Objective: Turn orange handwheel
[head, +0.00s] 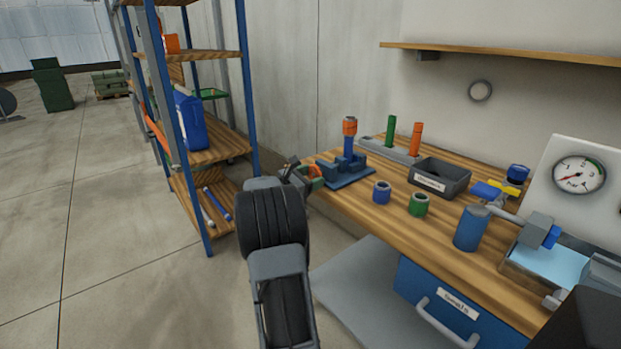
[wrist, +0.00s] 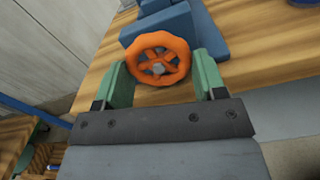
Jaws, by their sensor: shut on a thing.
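The orange handwheel (wrist: 160,58) sits on the front of a blue valve block (wrist: 172,24) at the bench edge, its spokes and grey hub facing the wrist camera. My gripper (wrist: 161,70) has its two green fingers on the left and right of the wheel's rim and is shut on it. In the head view, the handwheel (head: 314,171) shows only partly between the green fingers of my gripper (head: 309,178). The blue vise-like block (head: 347,168) stands behind it, with an orange-topped blue post rising from it.
A blue-posted shelf (head: 208,157) stands left of my arm. A gauge panel (head: 579,175) is at right. Floor at left is open.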

